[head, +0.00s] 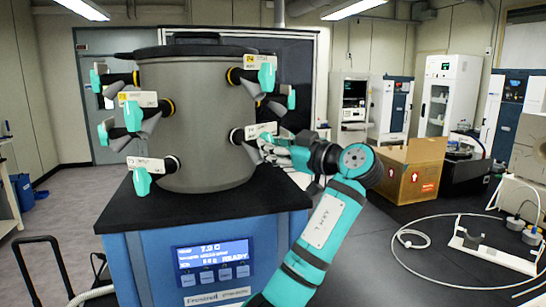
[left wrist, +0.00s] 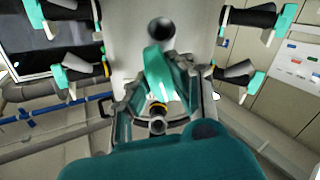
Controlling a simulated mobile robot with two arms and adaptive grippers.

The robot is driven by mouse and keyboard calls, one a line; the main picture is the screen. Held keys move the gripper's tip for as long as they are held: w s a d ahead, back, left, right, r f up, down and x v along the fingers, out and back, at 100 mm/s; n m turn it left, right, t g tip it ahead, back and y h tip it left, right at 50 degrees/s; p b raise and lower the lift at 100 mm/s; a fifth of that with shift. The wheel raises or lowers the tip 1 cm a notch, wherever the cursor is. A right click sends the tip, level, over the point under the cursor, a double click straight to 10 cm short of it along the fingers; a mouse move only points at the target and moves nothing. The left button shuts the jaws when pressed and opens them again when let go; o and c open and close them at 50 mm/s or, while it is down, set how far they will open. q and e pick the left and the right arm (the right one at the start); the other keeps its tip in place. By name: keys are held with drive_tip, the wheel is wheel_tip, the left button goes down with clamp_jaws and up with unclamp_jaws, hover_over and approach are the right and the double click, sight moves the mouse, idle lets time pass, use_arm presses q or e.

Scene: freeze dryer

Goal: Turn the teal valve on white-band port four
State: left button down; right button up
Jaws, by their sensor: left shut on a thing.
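My left gripper (head: 278,148) is at the lower right port of the grey drum (head: 200,125). It is shut on that port's teal valve (left wrist: 158,72), whose handle shows between the two fingers of the left gripper (left wrist: 160,92) in the left wrist view. In the head view the fingers mostly hide this valve. A pale label (head: 262,130) stands just above it; its print is too small to read surely. Other teal valves are at the upper right (head: 267,76), upper left (head: 96,80), middle left (head: 133,115) and lower left (head: 142,181). My right gripper is not in view.
The drum stands on a black top (head: 205,205) over a blue cabinet with a lit display (head: 213,253). Neighbouring valves stick out close around my gripper. A cardboard box (head: 408,172) and a coiled white hose (head: 412,238) are to the right.

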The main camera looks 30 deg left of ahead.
use_arm(q)
drive_tip(key=shift+m+b, duration=0.6)
drive_tip(key=shift+m, duration=1.1)
drive_tip(key=shift+r, duration=0.1)
drive_tip(key=c, duration=1.2)
unclamp_jaws()
drive_tip(key=shift+d, duration=0.1)
drive_tip(key=s+d, duration=0.2)
drive_tip(key=d, duration=0.9)
drive_tip(key=shift+d, duration=0.35)
drive_tip(key=shift+s, duration=0.1)
